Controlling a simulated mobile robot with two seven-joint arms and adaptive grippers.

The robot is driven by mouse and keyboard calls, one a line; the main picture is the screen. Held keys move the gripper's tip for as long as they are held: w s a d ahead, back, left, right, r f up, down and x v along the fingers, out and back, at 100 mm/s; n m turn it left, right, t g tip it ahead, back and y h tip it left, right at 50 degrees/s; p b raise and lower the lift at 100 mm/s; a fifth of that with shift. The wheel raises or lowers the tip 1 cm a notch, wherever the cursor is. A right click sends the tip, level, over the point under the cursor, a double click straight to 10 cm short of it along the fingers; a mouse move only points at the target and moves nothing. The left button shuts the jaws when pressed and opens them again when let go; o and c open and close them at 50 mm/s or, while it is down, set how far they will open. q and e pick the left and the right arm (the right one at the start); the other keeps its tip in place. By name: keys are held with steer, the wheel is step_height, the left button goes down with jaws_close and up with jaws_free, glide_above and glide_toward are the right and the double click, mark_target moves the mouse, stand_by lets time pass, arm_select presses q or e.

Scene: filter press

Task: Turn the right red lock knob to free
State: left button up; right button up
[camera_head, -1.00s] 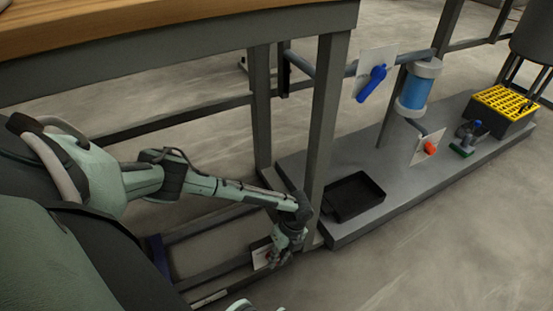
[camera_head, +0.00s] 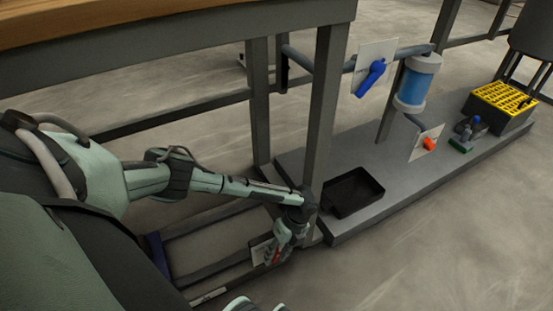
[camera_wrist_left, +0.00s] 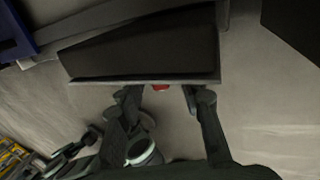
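A small red knob (camera_head: 276,254) shows at a pale plate (camera_head: 260,251) low by the frame under the table. My left gripper (camera_head: 274,262) is right at it and partly covers it. In the left wrist view the red knob (camera_wrist_left: 161,87) is a small patch below the edge of a dark box-like part (camera_wrist_left: 145,50). The left gripper's fingers (camera_wrist_left: 160,98) stand apart on either side of the red patch, with gaps visible. Most of the knob is hidden, and its turn angle cannot be told. My right gripper is not in view.
A table leg (camera_head: 326,110) stands just right of my left wrist. A black tray (camera_head: 352,193) lies on the grey platform (camera_head: 400,180). Beyond are a blue valve handle (camera_head: 370,78), an orange-red knob (camera_head: 429,144) and a yellow-topped crate (camera_head: 503,98).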

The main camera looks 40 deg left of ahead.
arm_select(q)
step_height(320, 180, up, 10)
steer(key=shift+f, duration=0.15)
stand_by(0.3)
